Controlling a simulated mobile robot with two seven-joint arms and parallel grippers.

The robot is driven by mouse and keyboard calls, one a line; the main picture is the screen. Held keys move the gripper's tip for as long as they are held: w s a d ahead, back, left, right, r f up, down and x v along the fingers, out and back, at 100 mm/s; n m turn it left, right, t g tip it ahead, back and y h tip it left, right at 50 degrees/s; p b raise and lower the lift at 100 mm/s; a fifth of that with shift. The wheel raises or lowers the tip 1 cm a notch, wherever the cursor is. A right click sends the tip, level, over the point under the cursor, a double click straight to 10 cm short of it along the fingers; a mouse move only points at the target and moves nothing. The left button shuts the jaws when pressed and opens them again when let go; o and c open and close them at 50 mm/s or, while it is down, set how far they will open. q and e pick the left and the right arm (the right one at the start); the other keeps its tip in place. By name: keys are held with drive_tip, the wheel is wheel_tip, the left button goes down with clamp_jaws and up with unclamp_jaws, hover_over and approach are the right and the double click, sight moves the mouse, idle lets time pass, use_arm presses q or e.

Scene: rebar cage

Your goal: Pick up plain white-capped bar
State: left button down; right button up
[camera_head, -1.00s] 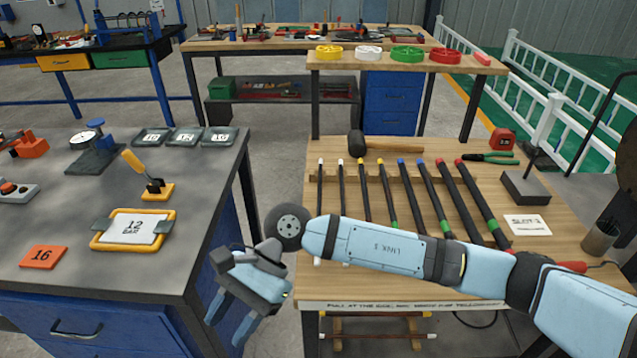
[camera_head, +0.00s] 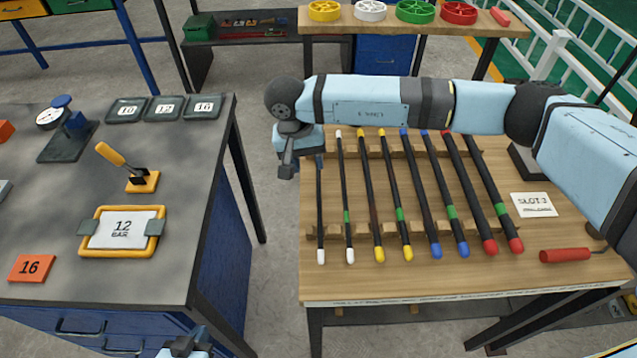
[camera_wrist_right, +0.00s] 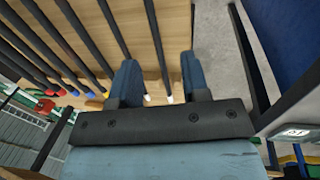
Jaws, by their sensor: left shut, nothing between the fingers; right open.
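The plain white-capped bar (camera_head: 320,205) is the leftmost dark bar on the wooden table, with no green band. In the right wrist view this bar (camera_wrist_right: 157,45) is the rightmost of the row, with its white end cap between the fingers in the picture. A second white-capped bar (camera_head: 345,185) with a green band lies beside it. My right gripper (camera_head: 304,166) is open and empty, at the far left end of the row; it also shows in the right wrist view (camera_wrist_right: 157,80). My left gripper (camera_head: 185,350) is shut and empty, partly cut off at the bottom edge.
Yellow, blue and red-capped bars (camera_head: 430,190) lie to the right on notched wooden supports (camera_head: 308,231). My right arm spans the table's back. A grey table (camera_head: 60,200) with a 12 bar tray (camera_head: 122,232) stands left, across a floor gap (camera_head: 262,260).

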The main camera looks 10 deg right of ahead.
sight(318, 184)
drive_tip(key=shift+s+d+f+p, duration=0.15)
drive_tip(key=shift+d+f, duration=0.2)
drive_tip(key=shift+f, duration=0.75)
drive_tip(key=shift+d+f+p, duration=0.2)
drive_tip(key=shift+d+f, duration=0.1)
drive_tip(key=shift+f, duration=0.75)
drive_tip(key=shift+s+d+f+p, duration=0.15)
drive_tip(key=shift+d+f, duration=0.2)
drive_tip(key=shift+f, duration=0.75)
drive_tip(key=shift+w, duration=0.1)
clamp_jaws()
